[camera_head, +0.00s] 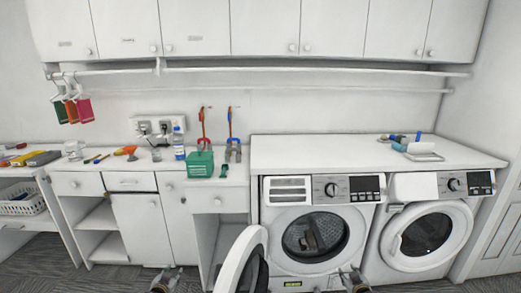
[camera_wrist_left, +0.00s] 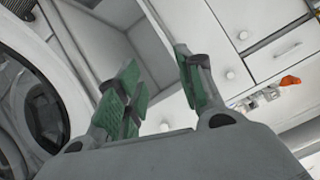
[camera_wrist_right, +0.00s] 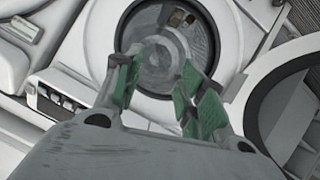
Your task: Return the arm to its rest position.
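My left gripper (camera_head: 167,280) shows at the bottom edge of the head view, in front of the lower cabinets. In the left wrist view my left gripper (camera_wrist_left: 160,85) has its green-padded fingers spread apart with nothing between them. My right gripper (camera_head: 352,280) shows at the bottom edge of the head view, in front of the left washer. In the right wrist view my right gripper (camera_wrist_right: 158,85) has its fingers apart and empty, with the washer drum behind them. Most of both arms is out of view.
The left washer (camera_head: 357,222) has its round door (camera_head: 243,262) swung open to the left, between my grippers. A second washer (camera_head: 402,262) stands right, its door shut. A counter (camera_head: 122,170) holds a green box (camera_head: 200,164), bottle (camera_head: 179,143) and tools. Wall cabinets (camera_head: 265,27) hang above.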

